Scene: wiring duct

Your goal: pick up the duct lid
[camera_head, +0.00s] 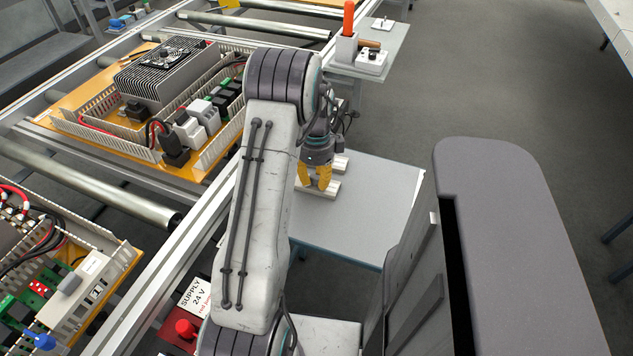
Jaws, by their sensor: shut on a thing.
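My gripper (315,186) has yellow fingers and points down over a small light table (375,200). It is shut on a pale, off-white strip, the duct lid (331,191), which shows on both sides of the fingertips. The lid is at or just above the table top; I cannot tell whether it still touches. Another pale piece (341,164) shows right behind the gripper, partly hidden by it. My arm hides the table's left part.
A conveyor with metal rollers (95,192) runs along the left, carrying orange panels with slotted wiring ducts (216,148) and electrical parts. A small shelf (390,50) with an orange-handled tool stands behind. A red button box (184,330) is at front left. Floor at right is open.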

